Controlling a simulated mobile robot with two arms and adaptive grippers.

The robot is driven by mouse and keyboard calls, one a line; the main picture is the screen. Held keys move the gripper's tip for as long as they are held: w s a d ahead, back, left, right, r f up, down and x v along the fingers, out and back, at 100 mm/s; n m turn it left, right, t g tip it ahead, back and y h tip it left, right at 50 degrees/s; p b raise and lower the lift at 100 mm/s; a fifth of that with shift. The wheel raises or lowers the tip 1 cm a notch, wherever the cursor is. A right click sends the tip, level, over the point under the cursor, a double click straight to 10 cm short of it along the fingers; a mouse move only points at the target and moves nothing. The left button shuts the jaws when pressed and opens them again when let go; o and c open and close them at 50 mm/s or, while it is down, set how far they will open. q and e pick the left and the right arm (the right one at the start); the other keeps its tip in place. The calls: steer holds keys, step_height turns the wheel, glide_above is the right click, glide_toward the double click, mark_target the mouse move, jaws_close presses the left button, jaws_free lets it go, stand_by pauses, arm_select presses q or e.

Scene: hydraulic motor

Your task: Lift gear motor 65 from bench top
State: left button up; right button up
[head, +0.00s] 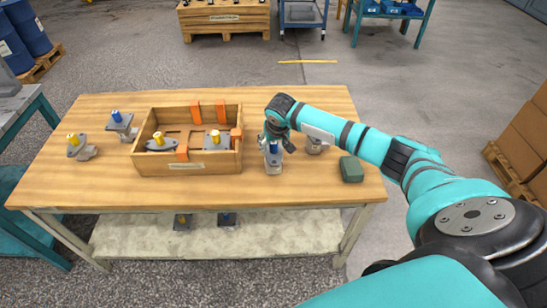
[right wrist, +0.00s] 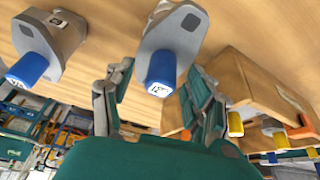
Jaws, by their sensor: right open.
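A grey gear motor with a blue cap (head: 274,148) stands on the bench top (head: 100,182), right of the crate. My right gripper (head: 275,138) is open, coming down over it. In the right wrist view the same motor (right wrist: 176,38) shows between the spread fingers of the gripper (right wrist: 158,76), apart from them. A second grey motor (head: 315,145) stands to its right, partly behind my arm; its blue cap shows in the right wrist view (right wrist: 34,66). The cap labels are too small to read surely. My left gripper is out of view.
A wooden crate (head: 188,170) holds yellow-capped motors and orange dividers, close left of the gripper. A yellow-capped motor (head: 80,149) and a blue-capped one (head: 119,124) stand farther left. A dark green box (head: 351,169) sits at the right. The front strip of the bench is clear.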

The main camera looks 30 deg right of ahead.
steer(key=shift+r, duration=0.1)
jaws_close()
steer(key=shift+w+r, duration=0.1)
stand_by(0.4)
